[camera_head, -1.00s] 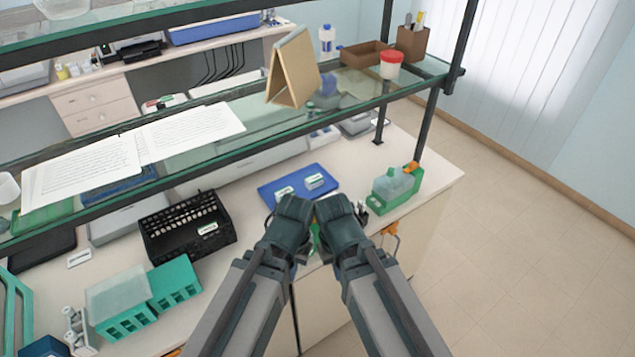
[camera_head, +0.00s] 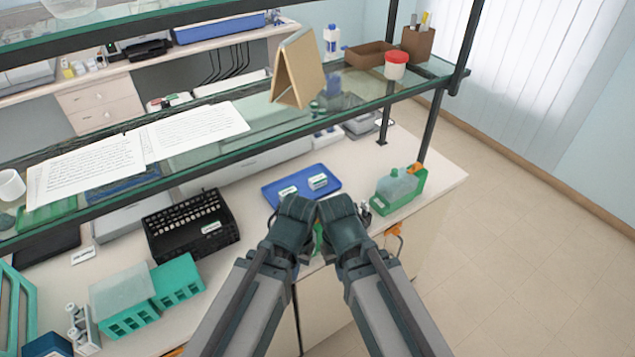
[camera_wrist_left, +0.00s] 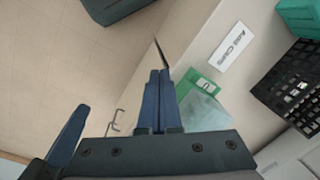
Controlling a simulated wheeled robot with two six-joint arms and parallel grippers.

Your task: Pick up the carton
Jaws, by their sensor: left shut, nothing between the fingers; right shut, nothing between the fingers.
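Two small white-and-green boxes, which look like small cartons, lie on the blue tray (camera_head: 275,197) in the head view: the left one (camera_head: 288,191) and the right one (camera_head: 318,182). I cannot tell which one the task means. My left gripper (camera_head: 291,226) and my right gripper (camera_head: 341,226) are side by side in front of the tray, apart from the boxes. Their fingertips are hidden in the head view. In the left wrist view my left gripper (camera_wrist_left: 158,100) has its blue fingers shut together with nothing between them.
A glass shelf with papers (camera_head: 140,155) and a tan folded stand (camera_head: 298,70) hangs over the bench. A black rack (camera_head: 190,225) and teal racks (camera_head: 178,279) stand left. A green holder with a bottle (camera_head: 400,188) stands right, near the bench edge.

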